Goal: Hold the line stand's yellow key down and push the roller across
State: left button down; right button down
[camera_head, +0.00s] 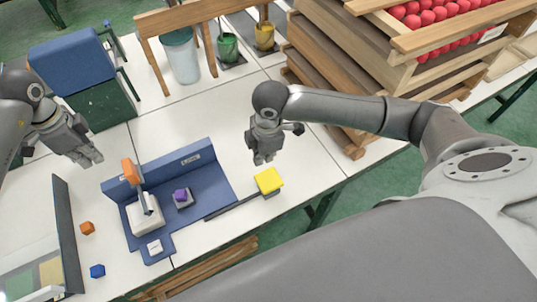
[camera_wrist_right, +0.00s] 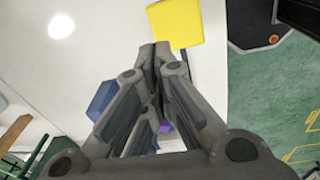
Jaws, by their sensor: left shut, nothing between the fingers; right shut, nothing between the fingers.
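The blue line stand (camera_head: 215,193) sits on the white table. Its yellow key (camera_head: 268,181) is at the right end of a dark arm, and the key also shows in the right wrist view (camera_wrist_right: 176,23). The white roller block (camera_head: 146,214) with an orange-topped upright (camera_head: 130,171) is at the stand's left part. My left gripper (camera_head: 92,160) is shut and empty, behind and left of the stand.
An orange cube (camera_head: 87,228) and a blue cube (camera_head: 97,271) lie left of the stand, near a dark-edged panel (camera_head: 68,230). Wooden crates (camera_head: 340,80) with red balls stand behind my right arm. A grey bucket (camera_head: 181,56) and green and yellow pots stand at the back.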

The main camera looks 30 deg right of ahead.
jog(key=shift+s+d+f+n+g+h, duration=0.2)
jog(key=shift+s+f+n, duration=0.1)
jog(key=shift+s, duration=0.25)
jog(key=shift+s+d+f+n+g+h, duration=0.1)
jog(key=shift+s+f+n+g, duration=0.15)
jog(key=shift+s, duration=0.25)
